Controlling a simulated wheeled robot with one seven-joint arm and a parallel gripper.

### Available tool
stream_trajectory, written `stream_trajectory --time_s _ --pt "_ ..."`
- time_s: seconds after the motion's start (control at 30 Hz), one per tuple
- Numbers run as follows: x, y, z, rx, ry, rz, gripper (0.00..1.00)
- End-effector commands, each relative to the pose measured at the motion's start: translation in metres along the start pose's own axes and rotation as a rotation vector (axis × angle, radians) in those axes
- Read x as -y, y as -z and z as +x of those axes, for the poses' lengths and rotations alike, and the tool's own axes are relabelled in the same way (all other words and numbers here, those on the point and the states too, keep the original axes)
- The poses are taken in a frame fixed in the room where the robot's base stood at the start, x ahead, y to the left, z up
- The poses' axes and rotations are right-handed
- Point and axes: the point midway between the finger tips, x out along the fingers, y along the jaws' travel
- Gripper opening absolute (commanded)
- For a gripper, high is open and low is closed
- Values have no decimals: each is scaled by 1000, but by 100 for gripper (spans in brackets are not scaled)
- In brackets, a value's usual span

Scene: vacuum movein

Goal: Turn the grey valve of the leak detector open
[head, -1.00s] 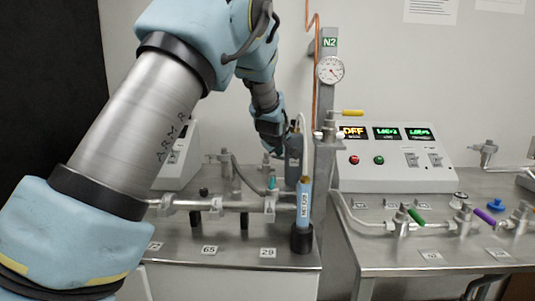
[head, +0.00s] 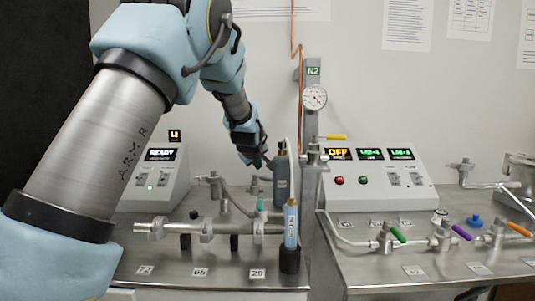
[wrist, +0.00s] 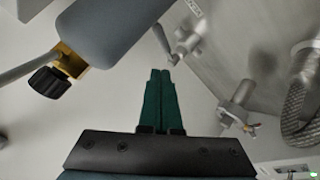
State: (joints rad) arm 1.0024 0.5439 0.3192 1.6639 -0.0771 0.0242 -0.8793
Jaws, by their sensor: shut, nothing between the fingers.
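The leak detector (head: 155,178) appears to be the sloped white box at the left, with a lit READY display. A grey metal valve (head: 214,186) stands beside it. In the wrist view a metal fitting (wrist: 189,42) carries a grey lever (wrist: 164,43), just beyond my fingertips; I cannot tell if it is the same valve. My gripper (wrist: 160,74) is shut and empty, its green fingers together and apart from the lever. In the head view my wrist reaches down behind the bench's pipework, and the fingertips are hard to make out beside a blue-grey cylinder (head: 281,178).
In the wrist view the cylinder (wrist: 115,35), with its brass valve and black knob (wrist: 48,82), is close on the left. Another metal fitting (wrist: 240,95) and a braided hose (wrist: 300,112) are on the right. A blue bottle (head: 291,225) stands at the front bench edge.

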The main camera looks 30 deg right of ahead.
Motion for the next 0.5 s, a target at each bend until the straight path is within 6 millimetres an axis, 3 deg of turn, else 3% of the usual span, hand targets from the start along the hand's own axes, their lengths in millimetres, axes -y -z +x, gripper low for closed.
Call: stream_trajectory --time_s 0.03,0.5 --pt "-5 -8 -7 3 -6 4 0" --pt "-29 -24 -69 5 -5 4 0"
